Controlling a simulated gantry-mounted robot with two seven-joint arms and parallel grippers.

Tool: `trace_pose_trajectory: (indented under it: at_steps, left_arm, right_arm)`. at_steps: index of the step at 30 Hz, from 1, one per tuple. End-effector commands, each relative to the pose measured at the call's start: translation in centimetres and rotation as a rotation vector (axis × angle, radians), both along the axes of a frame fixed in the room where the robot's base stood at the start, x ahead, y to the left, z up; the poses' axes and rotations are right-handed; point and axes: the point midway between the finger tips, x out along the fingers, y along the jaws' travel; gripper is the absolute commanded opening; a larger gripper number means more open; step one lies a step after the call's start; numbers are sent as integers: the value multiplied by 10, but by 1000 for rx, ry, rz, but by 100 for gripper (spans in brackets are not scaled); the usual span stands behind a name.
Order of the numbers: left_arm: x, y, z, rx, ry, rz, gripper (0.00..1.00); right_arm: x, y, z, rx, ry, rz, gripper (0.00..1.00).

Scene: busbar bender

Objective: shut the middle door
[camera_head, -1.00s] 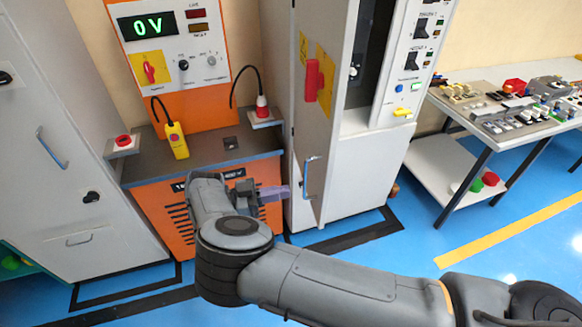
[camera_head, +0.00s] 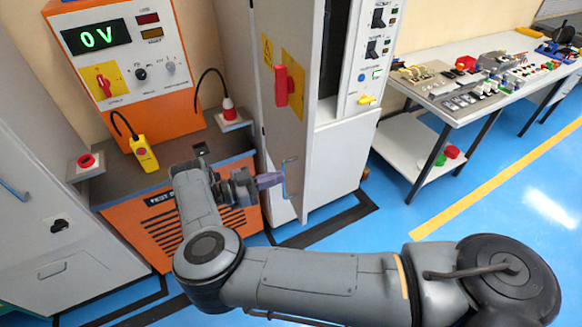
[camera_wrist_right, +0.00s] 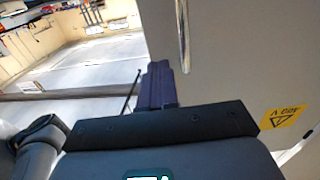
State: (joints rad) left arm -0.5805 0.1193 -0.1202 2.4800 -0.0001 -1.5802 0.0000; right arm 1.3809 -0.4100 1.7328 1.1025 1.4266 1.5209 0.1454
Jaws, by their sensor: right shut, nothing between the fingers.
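The middle door (camera_head: 285,140) is the tall grey door of the centre cabinet. It stands ajar, with a dark gap into the cabinet along its right edge. It carries a red handle (camera_head: 282,86) on a yellow plate and a thin blue-grey pull handle (camera_head: 289,178) lower down. My right gripper (camera_head: 270,180) is shut and empty, its purple fingers close to the door's outer face beside the pull handle. In the right wrist view the shut fingers (camera_wrist_right: 155,86) are left of the door panel (camera_wrist_right: 235,50); contact cannot be told. My left gripper is out of view.
An orange console (camera_head: 155,225) with a "0V" display stands left of the door, with a yellow pendant (camera_head: 143,153) on its ledge. A grey cabinet (camera_head: 60,200) is at far left. A workbench (camera_head: 435,105) with parts is at right. The blue floor between is open.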

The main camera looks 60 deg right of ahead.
Motion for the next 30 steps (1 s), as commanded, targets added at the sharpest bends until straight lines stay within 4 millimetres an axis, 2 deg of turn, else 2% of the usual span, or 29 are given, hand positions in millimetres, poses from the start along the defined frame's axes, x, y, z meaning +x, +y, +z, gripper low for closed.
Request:
trace_pose_trajectory:
  at_steps: [1, 9, 18, 30]
  left_arm:
    - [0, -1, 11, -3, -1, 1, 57]
    - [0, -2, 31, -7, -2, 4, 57]
    - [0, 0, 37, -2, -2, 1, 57]
    - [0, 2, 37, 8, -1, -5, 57]
  right_arm:
    - [-4, -4, 5, -4, 5, 1, 0]
    - [-20, -23, 4, -3, 3, 2, 0]
    - [-31, -35, 1, -1, 1, 1, 0]
    - [-32, -37, 1, 0, 0, 2, 0]
